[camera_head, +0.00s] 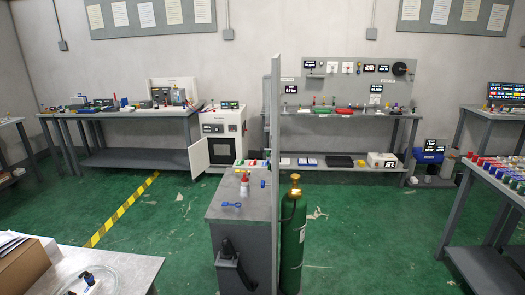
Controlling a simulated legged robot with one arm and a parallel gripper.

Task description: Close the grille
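I cannot pick out a grille for certain. A tall thin grey panel (275,150) stands nearly edge-on to me in the middle of the view, beside a grey cabinet (235,206). Its face is too foreshortened to show whether it has bars or mesh. A white machine (225,128) stands behind, between two benches. A white door (199,157) at its lower left stands swung open, with a dark opening beside it. My gripper is not in view.
A green gas cylinder (292,235) stands right of the panel. A dark lever-like part (228,250) sticks out from the cabinet front. Workbenches (130,113) line the back wall, and another table (490,180) stands at right. Green floor is open left of the cabinet.

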